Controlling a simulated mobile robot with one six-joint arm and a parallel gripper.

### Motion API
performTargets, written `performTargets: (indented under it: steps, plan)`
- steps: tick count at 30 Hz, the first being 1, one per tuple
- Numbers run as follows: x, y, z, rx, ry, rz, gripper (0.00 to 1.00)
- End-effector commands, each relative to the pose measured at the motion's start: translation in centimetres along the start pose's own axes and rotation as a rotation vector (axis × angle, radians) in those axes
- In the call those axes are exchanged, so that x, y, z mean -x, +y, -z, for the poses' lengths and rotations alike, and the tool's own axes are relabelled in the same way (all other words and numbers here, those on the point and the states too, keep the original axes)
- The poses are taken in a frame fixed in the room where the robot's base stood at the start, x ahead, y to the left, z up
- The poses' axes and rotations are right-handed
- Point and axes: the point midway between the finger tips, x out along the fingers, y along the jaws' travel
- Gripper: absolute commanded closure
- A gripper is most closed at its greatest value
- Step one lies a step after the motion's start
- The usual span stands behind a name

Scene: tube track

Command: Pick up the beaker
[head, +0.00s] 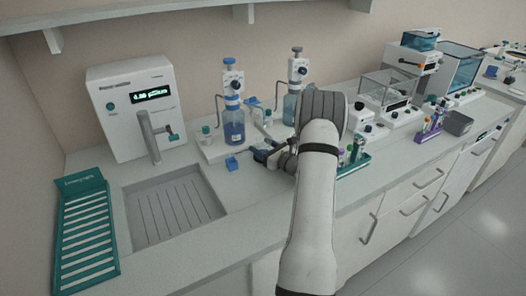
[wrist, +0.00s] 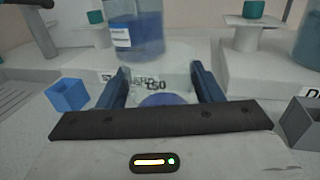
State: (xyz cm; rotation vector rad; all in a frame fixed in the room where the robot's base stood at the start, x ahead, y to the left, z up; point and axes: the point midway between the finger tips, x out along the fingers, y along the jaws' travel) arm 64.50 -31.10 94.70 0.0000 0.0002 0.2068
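My gripper (wrist: 160,82) shows in the wrist view with its two blue fingers spread apart. Between them is a round blue shape (wrist: 160,99), partly hidden by my gripper's dark bar, with the marking "150" just beyond it. It may be the beaker with blue liquid, but its outline is not clear. I see no clear contact between it and the fingers. In the head view my gripper (head: 262,154) is low over the bench in front of the bottle stands, and my arm hides much of what is there.
A bottle of blue liquid (head: 234,126) stands on a white base just beyond my gripper; it also shows in the wrist view (wrist: 137,36). A small blue open box (wrist: 68,95) is to the left, a grey box (wrist: 302,122) to the right. A sink (head: 175,213) lies left.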

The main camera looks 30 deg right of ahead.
Motion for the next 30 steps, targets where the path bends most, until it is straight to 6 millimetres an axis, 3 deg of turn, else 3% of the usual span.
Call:
performTargets:
  steps: [12, 23, 30]
  plan:
    - [0.0, 0.0, 0.0, 0.000, 0.000, 0.000, 0.74]
    - [0.0, 0.0, -0.5, 0.001, -0.001, 0.000, 0.74]
    - [0.0, 0.0, -2.5, 0.003, -0.002, -0.001, 0.74]
